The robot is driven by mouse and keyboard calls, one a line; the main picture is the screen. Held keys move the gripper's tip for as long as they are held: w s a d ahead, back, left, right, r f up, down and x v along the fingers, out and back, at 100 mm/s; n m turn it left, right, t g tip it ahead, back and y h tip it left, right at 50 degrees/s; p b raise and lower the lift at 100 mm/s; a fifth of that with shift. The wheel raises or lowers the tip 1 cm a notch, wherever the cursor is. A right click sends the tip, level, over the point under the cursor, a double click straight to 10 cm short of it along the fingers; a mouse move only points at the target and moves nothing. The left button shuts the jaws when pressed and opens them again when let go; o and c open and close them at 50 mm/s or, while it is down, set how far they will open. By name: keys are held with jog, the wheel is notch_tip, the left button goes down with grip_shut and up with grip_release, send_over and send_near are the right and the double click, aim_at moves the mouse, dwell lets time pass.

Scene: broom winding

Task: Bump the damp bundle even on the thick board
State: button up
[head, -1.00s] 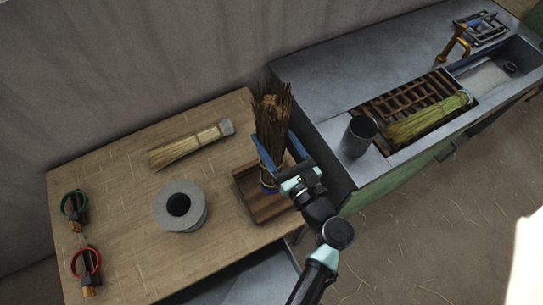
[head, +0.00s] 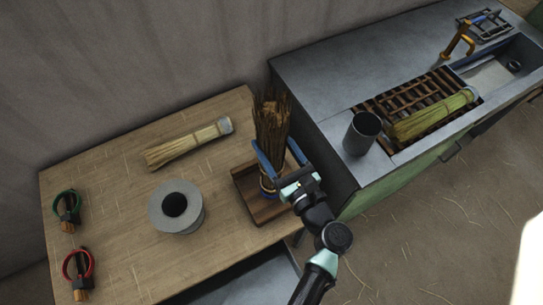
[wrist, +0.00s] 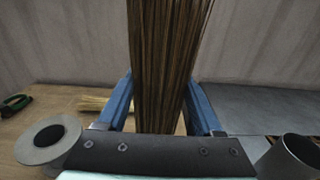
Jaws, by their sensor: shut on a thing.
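The dark brown damp bundle (head: 271,123) stands upright over the thick board (head: 245,184), a dark wooden block at the right end of the wooden table. My gripper (head: 276,166) is shut on the bundle, with a blue finger on each side. A band shows around the bundle's low end, close to the board; I cannot tell whether that end touches it. In the wrist view the bundle (wrist: 168,60) rises between the two blue fingers, and its low end is hidden behind the gripper's dark plate.
A grey ring-shaped spool (head: 176,206) and a pale bundle (head: 188,145) lie left of the board. Green-ringed (head: 67,205) and red-ringed (head: 77,265) tools are at the far left. The metal counter (head: 330,75) stands close on the right, with a grey cup (head: 362,133) and a greenish bundle (head: 432,115) on a rack.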

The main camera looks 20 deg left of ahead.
aim_at(279, 142)
jog(key=shift+f, duration=0.4)
jog(key=shift+r, duration=0.1)
notch_tip(279, 142, up, 5)
jog(key=p, duration=0.5)
